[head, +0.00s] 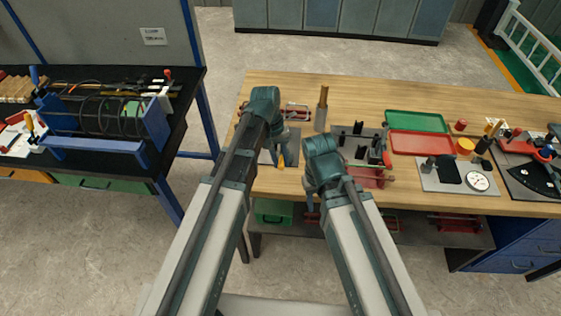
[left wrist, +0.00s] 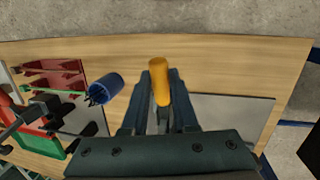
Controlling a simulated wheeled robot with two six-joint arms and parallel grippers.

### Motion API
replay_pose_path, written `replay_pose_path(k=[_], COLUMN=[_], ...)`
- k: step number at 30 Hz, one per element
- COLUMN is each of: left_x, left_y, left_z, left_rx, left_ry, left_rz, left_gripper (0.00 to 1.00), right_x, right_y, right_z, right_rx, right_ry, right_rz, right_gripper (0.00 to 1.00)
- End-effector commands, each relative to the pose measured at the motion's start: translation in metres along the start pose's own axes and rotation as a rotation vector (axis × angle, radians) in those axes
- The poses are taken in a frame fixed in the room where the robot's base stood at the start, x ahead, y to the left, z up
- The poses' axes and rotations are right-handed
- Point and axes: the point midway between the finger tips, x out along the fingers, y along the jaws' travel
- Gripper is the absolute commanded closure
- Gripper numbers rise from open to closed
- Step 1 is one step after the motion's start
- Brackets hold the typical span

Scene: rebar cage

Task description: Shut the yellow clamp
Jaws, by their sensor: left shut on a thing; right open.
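The yellow clamp shows as a yellow handle (left wrist: 159,82) between the fingers in the left wrist view. In the head view a small yellow part of it (head: 281,161) shows below my left gripper (head: 284,150). The rest of the clamp is hidden by the gripper. My left gripper, also seen in the left wrist view (left wrist: 160,105), is shut on the yellow handle. My right gripper (head: 312,194) is open, low near the table's front edge; its fingers are mostly hidden by its wrist.
A grey plate (left wrist: 235,112) lies beside the handle. A dark blue cylinder (left wrist: 104,86) stands nearby. A grey fixture (head: 352,142), green tray (head: 415,121) and red tray (head: 420,143) are to the right. A black bench with a blue frame (head: 95,145) stands at left.

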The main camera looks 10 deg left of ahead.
Motion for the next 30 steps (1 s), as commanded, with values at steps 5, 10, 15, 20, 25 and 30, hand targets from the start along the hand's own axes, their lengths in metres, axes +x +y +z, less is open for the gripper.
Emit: replay_pose_path(k=[5, 10, 15, 20, 25, 30], left_x=[-0.015, -0.020, -0.020, -0.020, -0.020, -0.020], left_y=[0.004, 0.005, 0.004, 0.004, 0.004, 0.004], left_z=[-0.014, -0.014, -0.012, -0.012, -0.012, -0.012], left_rx=[-0.029, -0.042, -0.043, -0.043, -0.043, -0.043], left_ry=[-0.152, -0.223, -0.230, -0.228, -0.229, -0.229], left_rz=[-0.008, -0.011, -0.012, -0.012, -0.012, -0.012], left_gripper=[1.00, 1.00, 1.00, 0.71, 0.43, 0.43], right_x=[-0.006, -0.006, -0.006, -0.006, -0.006, -0.006], right_y=[0.001, 0.001, 0.001, 0.001, 0.001, 0.001], right_z=[0.000, 0.000, 0.000, 0.000, 0.000, 0.000], right_rx=[0.000, 0.000, 0.000, 0.000, 0.000, 0.000], right_ry=[0.000, 0.000, 0.000, 0.000, 0.000, 0.000], right_rz=[0.000, 0.000, 0.000, 0.000, 0.000, 0.000], right_gripper=[0.53, 0.53, 0.53, 0.53, 0.53, 0.53])
